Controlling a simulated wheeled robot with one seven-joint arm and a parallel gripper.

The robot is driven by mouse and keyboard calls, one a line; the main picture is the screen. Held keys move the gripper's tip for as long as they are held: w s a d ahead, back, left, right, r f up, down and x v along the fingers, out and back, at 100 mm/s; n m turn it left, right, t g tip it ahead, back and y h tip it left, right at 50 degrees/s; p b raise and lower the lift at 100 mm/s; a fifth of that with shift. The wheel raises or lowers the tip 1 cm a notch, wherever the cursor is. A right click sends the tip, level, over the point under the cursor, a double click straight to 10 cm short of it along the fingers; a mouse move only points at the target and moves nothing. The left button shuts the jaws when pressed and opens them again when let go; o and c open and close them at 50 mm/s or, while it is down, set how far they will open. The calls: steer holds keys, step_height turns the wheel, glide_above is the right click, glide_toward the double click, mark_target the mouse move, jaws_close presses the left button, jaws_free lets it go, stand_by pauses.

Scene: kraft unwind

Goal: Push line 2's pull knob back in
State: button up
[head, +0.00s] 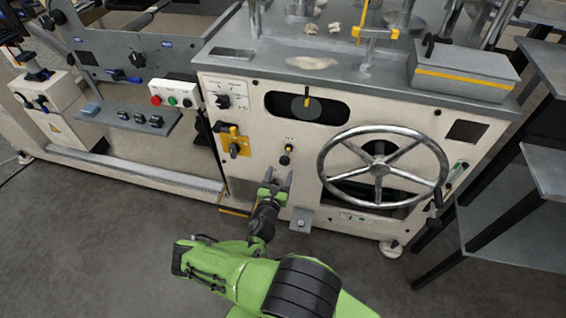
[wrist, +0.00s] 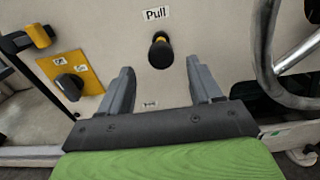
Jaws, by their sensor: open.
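The pull knob (head: 285,158) is a small black knob on the cream front panel, left of the big handwheel. In the wrist view the knob (wrist: 161,52) stands out from the panel on a short stem with a yellowish part, under a "Pull" label (wrist: 157,13). My gripper (head: 277,178) is open and empty, just below the knob in the head view. In the wrist view its two fingers (wrist: 158,82) point at the panel, with the knob beyond them and between their lines. The fingers do not appear to touch the knob. I cannot read a line number.
A metal handwheel (head: 381,167) is close on the right. A yellow plate with a black rotary switch (head: 234,147) is on the left. A box with red and green buttons (head: 174,94) is further left. A small grey bracket (head: 301,219) sits low on the panel. Open floor lies in front.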

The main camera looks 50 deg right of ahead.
mark_target(284, 162)
steer(key=b+x, duration=0.1)
steer(key=x, duration=0.6)
steer(key=shift+b, duration=0.3)
steer(key=shift+c, duration=0.5)
jaws_close()
